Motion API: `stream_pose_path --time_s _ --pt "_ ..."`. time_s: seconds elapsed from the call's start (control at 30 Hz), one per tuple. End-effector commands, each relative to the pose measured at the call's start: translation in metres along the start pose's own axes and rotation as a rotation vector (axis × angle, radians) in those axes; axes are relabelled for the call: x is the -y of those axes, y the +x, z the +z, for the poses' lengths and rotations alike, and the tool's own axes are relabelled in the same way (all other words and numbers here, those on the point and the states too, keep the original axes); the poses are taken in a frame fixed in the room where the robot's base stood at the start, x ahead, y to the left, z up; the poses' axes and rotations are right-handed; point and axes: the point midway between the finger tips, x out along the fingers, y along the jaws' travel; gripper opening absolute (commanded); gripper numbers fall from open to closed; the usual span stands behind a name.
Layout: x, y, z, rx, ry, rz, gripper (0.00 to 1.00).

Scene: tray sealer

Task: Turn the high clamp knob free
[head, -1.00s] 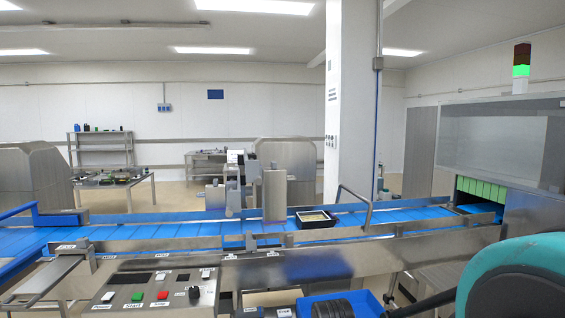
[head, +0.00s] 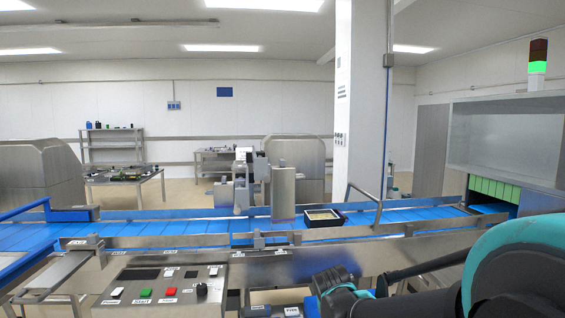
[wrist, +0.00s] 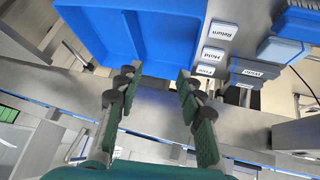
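I cannot pick out the high clamp knob with certainty in either view. In the head view, a small grey clamp (head: 258,241) sits on the near guide rail of the blue conveyor. A grey device with an upright steel housing (head: 283,190) stands over the belt behind it. My gripper shows in the wrist view (wrist: 160,88), with its green-padded fingers spread wide apart and nothing between them. A blue bin (wrist: 150,30) lies beyond the fingertips there. In the head view my dark and teal arm reaches in from the lower right.
A control panel (head: 165,290) with white, green and red buttons and a black knob (head: 201,290) is at the lower left. A black tray (head: 323,218) sits on the belt (head: 400,215). Labelled blocks (wrist: 222,30) stand beside the bin. A bent steel bar (head: 365,192) rises by the belt.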

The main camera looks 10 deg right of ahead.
Motion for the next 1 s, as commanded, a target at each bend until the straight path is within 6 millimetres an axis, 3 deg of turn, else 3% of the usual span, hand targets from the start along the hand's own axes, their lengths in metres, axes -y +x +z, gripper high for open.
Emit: stream_pose_path --time_s 0.03,0.2,0.3,0.43,0.53,0.7,1.0 --pt "-0.007 -0.005 -0.045 -0.095 0.030 0.044 0.38" --pt "-0.011 -0.046 -0.189 -0.440 0.107 0.095 0.38" --pt "0.004 -0.081 -0.265 -0.625 0.116 0.051 0.38" --pt "0.039 -0.129 -0.341 -0.803 0.091 -0.068 0.38" --pt "0.067 -0.158 -0.377 -0.878 0.058 -0.165 0.38" --pt "0.097 -0.184 -0.403 -0.920 0.016 -0.270 0.38" --pt "0.108 -0.178 -0.422 -0.925 0.008 -0.292 0.38"
